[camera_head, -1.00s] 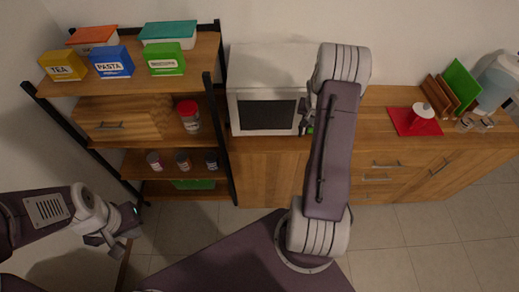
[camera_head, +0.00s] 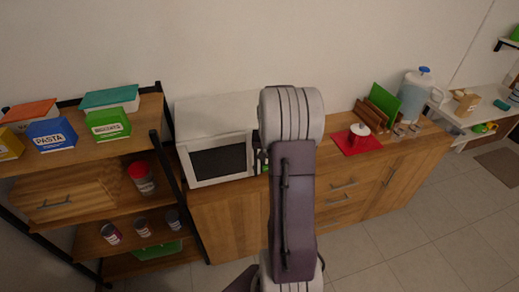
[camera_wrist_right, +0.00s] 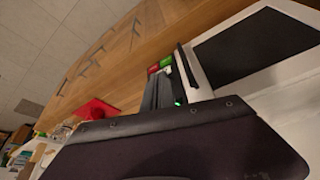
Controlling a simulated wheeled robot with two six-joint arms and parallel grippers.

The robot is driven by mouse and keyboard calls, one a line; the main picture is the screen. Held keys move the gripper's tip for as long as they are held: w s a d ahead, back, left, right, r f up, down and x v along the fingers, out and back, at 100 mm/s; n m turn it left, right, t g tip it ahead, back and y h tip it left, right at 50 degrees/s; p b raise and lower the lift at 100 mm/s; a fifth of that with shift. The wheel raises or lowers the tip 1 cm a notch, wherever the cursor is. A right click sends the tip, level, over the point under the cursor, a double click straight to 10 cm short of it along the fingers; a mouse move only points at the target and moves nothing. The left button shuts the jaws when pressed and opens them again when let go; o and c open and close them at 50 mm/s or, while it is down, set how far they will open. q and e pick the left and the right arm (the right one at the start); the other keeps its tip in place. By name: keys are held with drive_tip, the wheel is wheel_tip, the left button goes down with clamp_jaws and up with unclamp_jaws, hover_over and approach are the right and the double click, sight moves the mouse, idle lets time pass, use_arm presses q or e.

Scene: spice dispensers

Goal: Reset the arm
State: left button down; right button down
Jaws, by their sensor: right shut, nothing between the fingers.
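My right arm stands up through the middle of the head view, bent, with its upper joint in front of the counter. My right gripper (camera_wrist_right: 163,92) shows in the wrist view as dark, narrow fingers, shut and empty, beside the white microwave (camera_wrist_right: 260,45). In the head view it is mostly hidden behind my arm, at the right side of the microwave (camera_head: 217,160). Small red and green things (camera_wrist_right: 159,65) show just past the fingertips in the wrist view; I cannot tell what they are. My left gripper is out of view.
A shelf at left holds labelled boxes (camera_head: 52,135), a red-capped jar (camera_head: 142,178) and small spice jars (camera_head: 111,233). On the wooden counter (camera_head: 335,175) right of my arm are a red mat (camera_head: 345,146), a green board (camera_head: 384,101) and a water jug (camera_head: 415,95). Floor at right is clear.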

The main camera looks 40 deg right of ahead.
drive_tip(key=w+a+n+t+y+b, duration=0.1)
drive_tip(key=w+a+n, duration=0.15)
drive_tip(key=a, duration=0.75)
drive_tip(key=w+a+n+y+b, duration=0.1)
drive_tip(key=a+n, duration=0.2)
drive_tip(key=a, duration=0.7)
drive_tip(key=s+a+f+n+g+y, duration=0.1)
drive_tip(key=s+a+f+n, duration=0.3)
drive_tip(key=s+a, duration=0.6)
drive_tip(key=s+f+g, duration=0.1)
drive_tip(key=s+f, duration=0.1)
drive_tip(key=s, duration=0.1)
drive_tip(key=shift+s+g+y+b, duration=0.3)
drive_tip(key=shift+b, duration=0.05)
drive_tip(key=shift+s+f, duration=0.1)
